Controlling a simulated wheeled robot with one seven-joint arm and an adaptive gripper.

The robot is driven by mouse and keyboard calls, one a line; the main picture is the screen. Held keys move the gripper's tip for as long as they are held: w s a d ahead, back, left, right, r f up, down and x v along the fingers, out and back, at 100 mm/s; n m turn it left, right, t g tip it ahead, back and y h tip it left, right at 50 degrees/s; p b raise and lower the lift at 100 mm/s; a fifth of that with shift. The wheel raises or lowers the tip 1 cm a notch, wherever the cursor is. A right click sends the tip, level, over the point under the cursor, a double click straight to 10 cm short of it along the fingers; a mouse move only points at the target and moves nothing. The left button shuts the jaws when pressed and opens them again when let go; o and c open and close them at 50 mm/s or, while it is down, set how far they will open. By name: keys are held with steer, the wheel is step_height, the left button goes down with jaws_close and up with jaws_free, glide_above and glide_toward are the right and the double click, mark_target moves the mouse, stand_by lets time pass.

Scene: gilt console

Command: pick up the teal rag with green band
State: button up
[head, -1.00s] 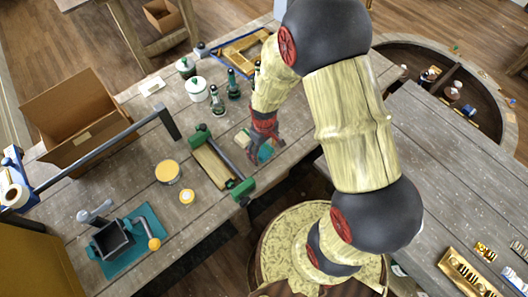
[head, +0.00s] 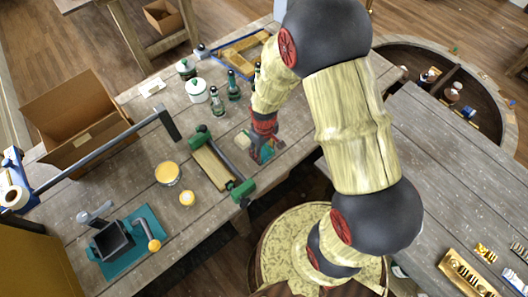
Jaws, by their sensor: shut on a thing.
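The teal rag (head: 267,154) is a small teal patch on the grey wooden table, right of the roller frame. My gripper (head: 261,157) is over it, pointing down, with its fingers shut on the rag at table height. The fingers and wrist hide much of the rag, and I cannot make out its green band.
A cardboard box (head: 75,115) is at the left. A small pale block (head: 243,139) lies close to the fingers.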

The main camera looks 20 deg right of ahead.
steer(key=shift+r, duration=0.15)
steer(key=shift+r, duration=0.2)
step_height(320, 180, up, 2)
steer(key=shift+w+r, duration=0.1)
steer(key=s+a+r+p, duration=0.1)
steer(key=s+r, duration=0.9)
steer(key=s, duration=0.4)
steer(key=shift+s, duration=0.1)
steer(key=o, duration=0.4)
steer(key=c, duration=0.4)
